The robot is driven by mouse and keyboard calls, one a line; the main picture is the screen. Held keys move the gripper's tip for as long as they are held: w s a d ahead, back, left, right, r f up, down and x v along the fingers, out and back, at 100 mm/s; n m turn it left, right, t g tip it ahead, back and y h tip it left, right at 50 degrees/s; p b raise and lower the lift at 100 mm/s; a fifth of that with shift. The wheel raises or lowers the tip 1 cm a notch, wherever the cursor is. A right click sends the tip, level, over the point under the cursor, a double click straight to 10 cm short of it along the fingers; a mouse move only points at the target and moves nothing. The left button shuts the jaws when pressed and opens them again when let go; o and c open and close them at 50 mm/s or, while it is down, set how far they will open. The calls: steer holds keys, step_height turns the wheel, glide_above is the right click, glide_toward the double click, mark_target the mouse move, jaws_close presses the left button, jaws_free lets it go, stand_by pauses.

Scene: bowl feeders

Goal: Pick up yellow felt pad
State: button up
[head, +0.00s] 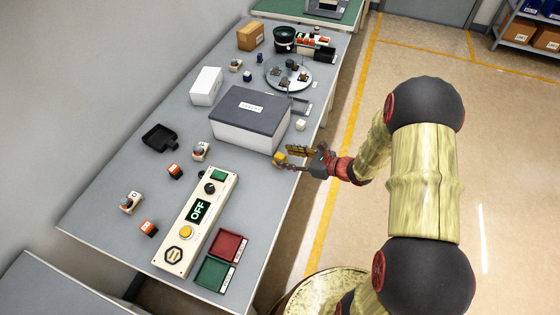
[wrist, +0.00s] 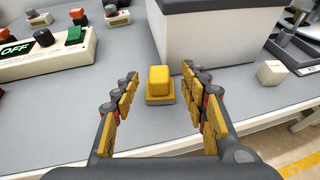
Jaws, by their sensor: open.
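I see no contact. In the head view my gripper (head: 291,158) reaches in over the table's right edge, and the pad (head: 279,158) shows at its fingertips, partly covered by the fingers.
The box (head: 243,135) stands directly behind the pad. A small white cube (head: 300,125) lies to the box's right. A control panel marked OFF (head: 188,238) and red and green trays (head: 231,245) are nearer. The table (head: 110,195) is clear between the panel and the pad.

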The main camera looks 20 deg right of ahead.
mark_target(281, 156)
steer(key=shift+b+x, duration=0.45)
steer(key=shift+x, duration=1.5)
steer(key=shift+c, duration=0.9)
steer(key=c, duration=0.9)
